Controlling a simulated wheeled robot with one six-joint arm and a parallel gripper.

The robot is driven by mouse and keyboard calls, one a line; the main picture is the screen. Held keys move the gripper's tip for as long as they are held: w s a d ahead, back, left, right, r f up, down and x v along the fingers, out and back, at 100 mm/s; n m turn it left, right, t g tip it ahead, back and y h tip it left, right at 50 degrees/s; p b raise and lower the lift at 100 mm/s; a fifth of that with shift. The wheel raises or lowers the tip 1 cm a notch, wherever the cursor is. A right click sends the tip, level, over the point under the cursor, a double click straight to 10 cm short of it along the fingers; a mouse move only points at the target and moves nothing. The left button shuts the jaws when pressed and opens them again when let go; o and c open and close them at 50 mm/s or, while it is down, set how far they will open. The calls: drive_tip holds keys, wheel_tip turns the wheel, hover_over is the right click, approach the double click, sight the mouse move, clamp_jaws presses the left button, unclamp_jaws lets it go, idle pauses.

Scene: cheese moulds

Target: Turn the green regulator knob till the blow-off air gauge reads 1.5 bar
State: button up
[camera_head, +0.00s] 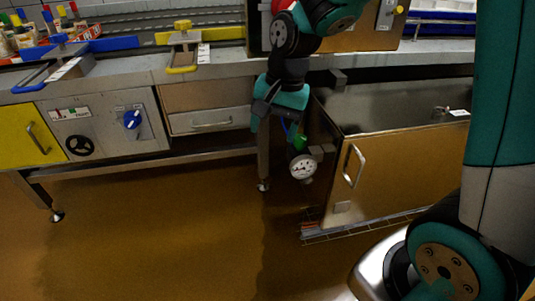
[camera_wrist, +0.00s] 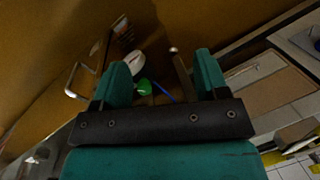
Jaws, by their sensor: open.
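The green regulator knob (camera_head: 300,143) sits just above the round white blow-off air gauge (camera_head: 303,167), by the left end of the wooden cabinet. The gauge's dial faces the head camera, but its reading is too small to make out. My gripper (camera_head: 273,125) points down, close above and left of the knob. In the wrist view my gripper (camera_wrist: 161,66) is open, and the knob (camera_wrist: 144,87) shows between the fingers, close to the left one. I cannot tell whether they touch. The gauge (camera_wrist: 134,63) shows there edge-on, past the knob.
A blue hose (camera_wrist: 163,92) runs beside the knob. The wooden cabinet door (camera_head: 395,175) with a metal handle (camera_head: 354,166) is close on the right. A bench leg (camera_head: 263,160) stands on the left. A control panel with a blue knob (camera_head: 132,119) is further left. The brown floor in front is clear.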

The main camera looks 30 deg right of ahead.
drive_tip(key=s+a+r+n+y+b, duration=0.1)
drive_tip(key=s+a+n+b, duration=0.1)
drive_tip(key=s+a+n, duration=0.3)
drive_tip(key=shift+s+n, duration=0.5)
drive_tip(key=shift+s, duration=0.4)
drive_tip(key=s+a+r+n+y+p, duration=0.1)
drive_tip(key=s+a+r+n, duration=0.1)
drive_tip(key=s+n, duration=0.35)
drive_tip(key=s+a+r+n+p, duration=0.1)
drive_tip(key=s+a+r+n, duration=0.25)
drive_tip(key=s, duration=0.25)
wheel_tip(320, 180, up, 32)
drive_tip(key=d+p, duration=0.1)
drive_tip(key=p, duration=3.1)
drive_tip(key=shift+f+g+p, duration=0.15)
drive_tip(key=shift+g+p, duration=0.25)
drive_tip(key=shift+w, duration=0.1)
